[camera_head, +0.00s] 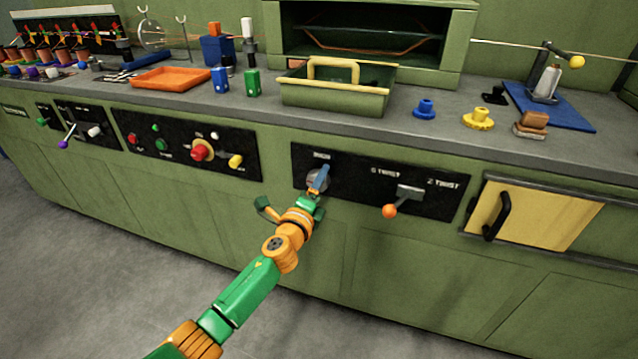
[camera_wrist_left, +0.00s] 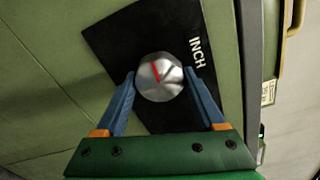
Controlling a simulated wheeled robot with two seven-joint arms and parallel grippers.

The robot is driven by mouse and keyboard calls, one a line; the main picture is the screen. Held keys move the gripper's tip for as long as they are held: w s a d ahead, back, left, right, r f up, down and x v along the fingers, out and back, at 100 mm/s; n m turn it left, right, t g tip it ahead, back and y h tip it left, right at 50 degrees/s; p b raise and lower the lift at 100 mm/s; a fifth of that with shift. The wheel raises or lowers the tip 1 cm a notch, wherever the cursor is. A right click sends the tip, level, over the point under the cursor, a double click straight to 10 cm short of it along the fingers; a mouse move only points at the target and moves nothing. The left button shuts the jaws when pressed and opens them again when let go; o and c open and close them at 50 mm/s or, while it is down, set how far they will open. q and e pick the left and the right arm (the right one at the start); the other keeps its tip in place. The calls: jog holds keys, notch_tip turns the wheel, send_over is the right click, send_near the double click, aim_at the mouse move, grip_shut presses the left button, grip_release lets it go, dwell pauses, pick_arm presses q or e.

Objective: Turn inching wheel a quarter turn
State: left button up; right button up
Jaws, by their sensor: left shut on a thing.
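The inching wheel (camera_wrist_left: 160,78) is a round silver knob with a red pointer line, on a black panel marked INCH. In the left wrist view its red line points up and slightly left in the picture. My left gripper (camera_wrist_left: 160,84) is shut on the wheel, with one blue finger on each side of it. In the head view the wheel (camera_head: 315,180) is partly hidden behind my left gripper (camera_head: 321,178). My right gripper does not show.
Right of the wheel on the same panel is a twist lever (camera_head: 404,196) with an orange knob. A yellow door (camera_head: 535,215) with a black handle is farther right. A green tote (camera_head: 335,96) stands on the counter above. The floor (camera_head: 110,270) at left is clear.

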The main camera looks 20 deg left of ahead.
pick_arm(q)
jog(key=o, duration=1.4)
jog(key=shift+c, duration=0.2)
jog(key=s+p, duration=0.2)
jog(key=s, duration=0.5)
jog(key=shift+a, duration=0.15)
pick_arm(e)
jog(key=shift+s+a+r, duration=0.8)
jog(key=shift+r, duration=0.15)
pick_arm(q)
jog(key=shift+f, duration=0.1)
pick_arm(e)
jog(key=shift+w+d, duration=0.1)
